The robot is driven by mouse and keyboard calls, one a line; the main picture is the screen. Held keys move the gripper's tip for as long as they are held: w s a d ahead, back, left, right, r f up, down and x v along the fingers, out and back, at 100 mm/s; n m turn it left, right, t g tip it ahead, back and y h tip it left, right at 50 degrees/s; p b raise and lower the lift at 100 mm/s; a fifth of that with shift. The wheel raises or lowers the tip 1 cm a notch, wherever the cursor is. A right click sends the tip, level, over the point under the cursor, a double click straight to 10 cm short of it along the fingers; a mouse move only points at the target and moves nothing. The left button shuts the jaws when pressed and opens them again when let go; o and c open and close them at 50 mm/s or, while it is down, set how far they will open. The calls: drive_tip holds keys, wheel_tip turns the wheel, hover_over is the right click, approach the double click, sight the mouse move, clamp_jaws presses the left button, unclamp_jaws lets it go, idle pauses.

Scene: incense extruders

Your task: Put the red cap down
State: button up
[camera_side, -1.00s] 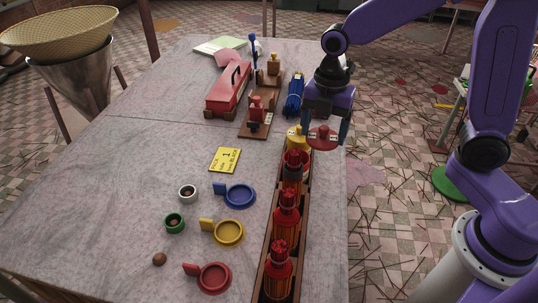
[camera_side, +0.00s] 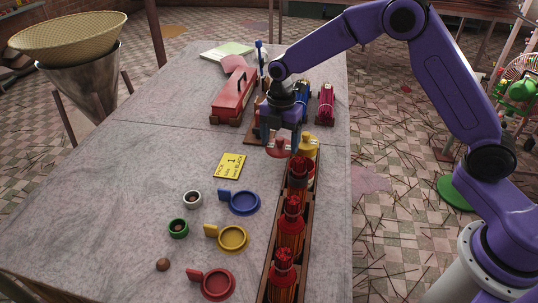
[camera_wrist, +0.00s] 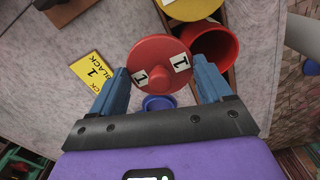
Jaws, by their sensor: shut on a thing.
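The red cap (camera_side: 281,149) is held in my gripper (camera_side: 281,141), left of the yellow-topped canister (camera_side: 308,148) in the rack. In the wrist view the round red cap (camera_wrist: 158,62) sits between the two blue fingers of my gripper (camera_wrist: 160,73). It has a centre knob and white labels with a "1". It appears raised above the table (camera_side: 190,150). An open red canister (camera_wrist: 213,52) shows right of the cap, and also stands in the rack in the side view (camera_side: 298,174).
A yellow card (camera_side: 229,166) lies left of the rack (camera_side: 306,215). Blue (camera_side: 244,203), yellow (camera_side: 232,238) and red (camera_side: 217,283) dishes lie nearer. A red toolbox-like case (camera_side: 233,97) stands behind, with blue (camera_side: 302,100) and red (camera_side: 326,104) devices at right. Bare table lies around the card.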

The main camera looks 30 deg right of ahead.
sight(270, 141)
drive_tip(key=w+f, duration=0.1)
drive_tip(key=f, duration=0.1)
drive_tip(key=w+a+f, duration=0.1)
drive_tip(key=w+f, duration=0.1)
drive_tip(key=shift+w+f, duration=0.2)
drive_tip(key=shift+w, duration=0.05)
drive_tip(key=shift+w+f, duration=0.1)
drive_tip(key=shift+f, duration=1.55)
drive_tip(key=shift+f, duration=0.15)
drive_tip(key=o, duration=0.9)
drive_tip(key=shift+o, duration=0.2)
drive_tip(key=shift+r, duration=6.2)
